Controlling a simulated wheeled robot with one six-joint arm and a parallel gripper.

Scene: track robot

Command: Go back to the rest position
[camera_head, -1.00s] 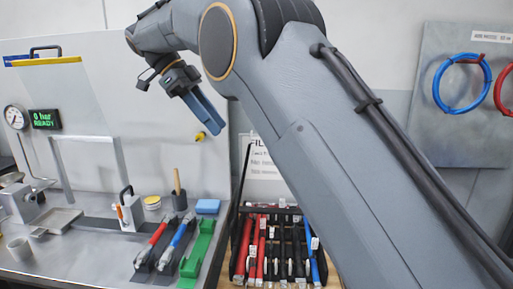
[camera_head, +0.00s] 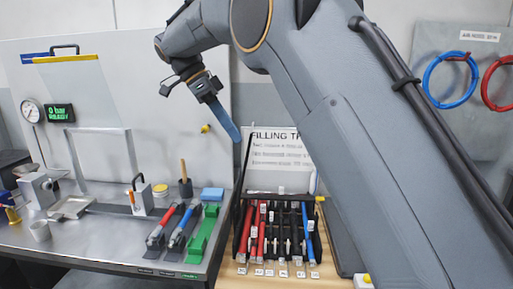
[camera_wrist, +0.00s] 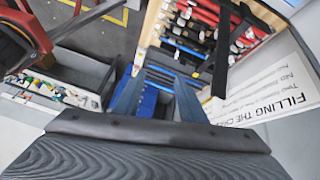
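My gripper (camera_head: 226,122) hangs in the upper middle of the head view, pointing down and right in front of the grey back panel. Its blue fingers overlap in this view. In the wrist view, the two blue fingers (camera_wrist: 158,98) stand apart with nothing held between them, so it is open. My grey arm crosses the right half of the head view and hides part of the wall and bench.
A rack of red, black and blue tools (camera_head: 280,238) stands below my gripper. Hoses (camera_head: 447,80) hang on the right wall.

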